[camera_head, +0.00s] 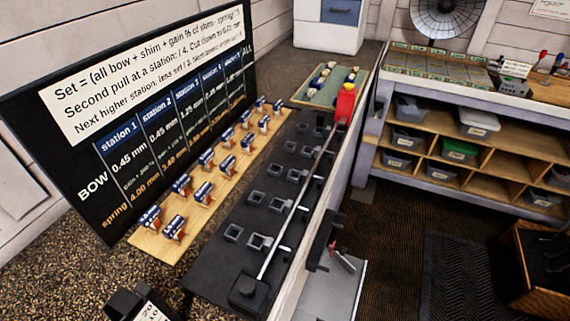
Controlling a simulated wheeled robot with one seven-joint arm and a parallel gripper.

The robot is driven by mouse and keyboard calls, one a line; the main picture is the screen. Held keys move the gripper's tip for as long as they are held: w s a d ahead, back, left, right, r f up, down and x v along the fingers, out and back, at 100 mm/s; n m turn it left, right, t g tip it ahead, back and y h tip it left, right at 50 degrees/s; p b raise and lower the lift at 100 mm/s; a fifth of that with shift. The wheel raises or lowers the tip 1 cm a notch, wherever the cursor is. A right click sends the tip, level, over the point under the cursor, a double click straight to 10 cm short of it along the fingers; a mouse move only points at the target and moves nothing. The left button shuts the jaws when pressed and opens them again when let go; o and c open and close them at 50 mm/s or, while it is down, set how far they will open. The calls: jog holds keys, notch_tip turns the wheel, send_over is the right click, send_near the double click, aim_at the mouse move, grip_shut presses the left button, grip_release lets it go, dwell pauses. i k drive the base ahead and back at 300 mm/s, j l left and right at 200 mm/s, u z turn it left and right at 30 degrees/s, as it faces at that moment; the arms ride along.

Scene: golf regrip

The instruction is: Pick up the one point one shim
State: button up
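Small blue-and-white tagged pieces with orange-brown parts stand in two rows on a light wooden strip (158,243). The nearest are a left piece (150,216) and a right piece (174,227). Their print is too small to read, so I cannot tell which, if any, is the one point one shim. A green-topped tray (318,97) at the far end holds several small dark and pale items, also too small to identify.
A black bench (215,272) with square sockets and a long rod runs beside the strip. A red block (345,103) stands at its far end. A black board (60,120) lists stations. A dark object with a numbered white label (152,313) is at the bottom. Shelves (480,165) stand right.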

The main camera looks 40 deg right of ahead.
aim_at(247, 144)
jog(key=l+u, duration=0.3)
jog(key=l, duration=0.4)
jog(key=l+u, duration=0.3)
jog(key=l, duration=0.4)
jog(key=k+l+u, duration=0.15)
jog(key=l+u, duration=0.2)
jog(key=l, duration=0.3)
